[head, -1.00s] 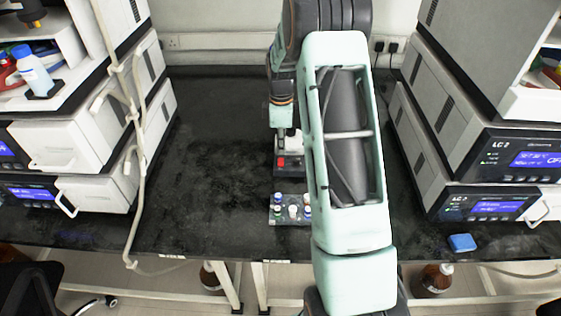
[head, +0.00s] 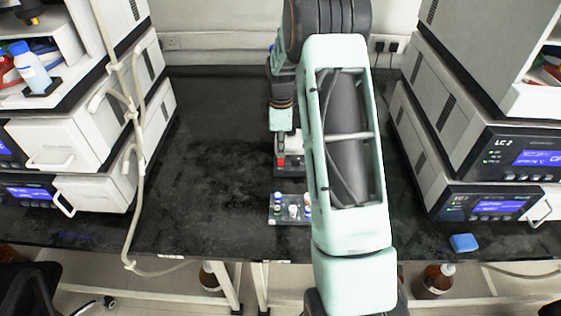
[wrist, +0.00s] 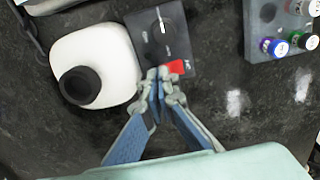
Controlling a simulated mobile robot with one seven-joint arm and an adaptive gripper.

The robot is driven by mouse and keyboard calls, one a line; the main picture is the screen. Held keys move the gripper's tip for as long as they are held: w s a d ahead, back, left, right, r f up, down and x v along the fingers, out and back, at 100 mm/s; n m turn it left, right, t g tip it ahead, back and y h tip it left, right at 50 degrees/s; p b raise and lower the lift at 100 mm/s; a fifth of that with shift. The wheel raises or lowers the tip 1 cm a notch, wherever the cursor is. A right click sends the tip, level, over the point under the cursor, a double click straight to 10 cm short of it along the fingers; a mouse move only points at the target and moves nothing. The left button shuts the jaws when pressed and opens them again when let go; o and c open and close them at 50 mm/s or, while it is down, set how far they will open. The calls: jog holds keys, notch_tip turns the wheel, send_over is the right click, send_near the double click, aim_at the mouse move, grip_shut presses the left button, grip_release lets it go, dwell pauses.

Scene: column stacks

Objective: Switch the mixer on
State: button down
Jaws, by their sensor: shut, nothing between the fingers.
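The mixer shows in the wrist view as a white rounded body (wrist: 97,66) with a black round cap on top, joined to a dark panel (wrist: 163,38) with a pointer knob (wrist: 162,27) and a red switch (wrist: 174,67). My gripper (wrist: 160,75) is shut and empty, its fingertips at the panel's lower edge, right beside the red switch. I cannot tell whether they touch it. In the head view the mixer (head: 293,146) is partly hidden behind my arm, with its red switch (head: 281,161) just below my wrist.
A grey rack (head: 284,219) of several capped vials stands in front of the mixer; it also shows in the wrist view (wrist: 259,23). Instrument stacks (head: 95,190) (head: 480,203) flank the bench. A blue block (head: 463,243) lies at the right. The bench left of the mixer is clear.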

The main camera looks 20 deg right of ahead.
jog(key=shift+f, duration=0.45)
jog(key=shift+r, duration=0.1)
jog(key=shift+r+p, duration=1.4)
jog(key=shift+r, duration=1.1)
